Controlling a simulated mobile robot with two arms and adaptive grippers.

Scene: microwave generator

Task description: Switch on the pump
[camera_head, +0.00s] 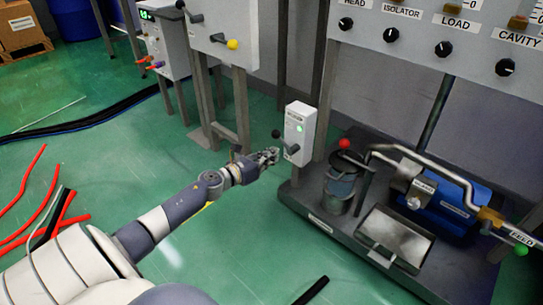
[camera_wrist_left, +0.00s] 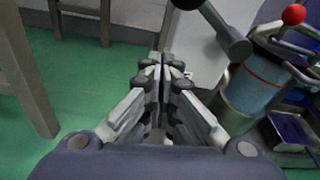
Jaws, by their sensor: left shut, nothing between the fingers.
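A white switch box (camera_head: 300,132) with a lit green light stands on a post in the head view; its small label is too blurred to read. Its lever (camera_head: 287,143) sticks out to the left and ends in a black knob. My left gripper (camera_head: 273,155) is shut and empty, just left of and below the lever. In the left wrist view the closed fingertips (camera_wrist_left: 163,62) are in front of the white box, and the grey lever (camera_wrist_left: 226,32) is above right of them. No contact is clear. The blue pump-like unit (camera_head: 451,204) sits on a dark base at right. My right gripper is out of view.
A glass vessel (camera_head: 340,187) and a red-knobbed lever (camera_head: 344,143) stand right of the switch box. A panel with black dials (camera_head: 443,49) is above. Red hoses (camera_head: 33,192) lie on the green floor at left.

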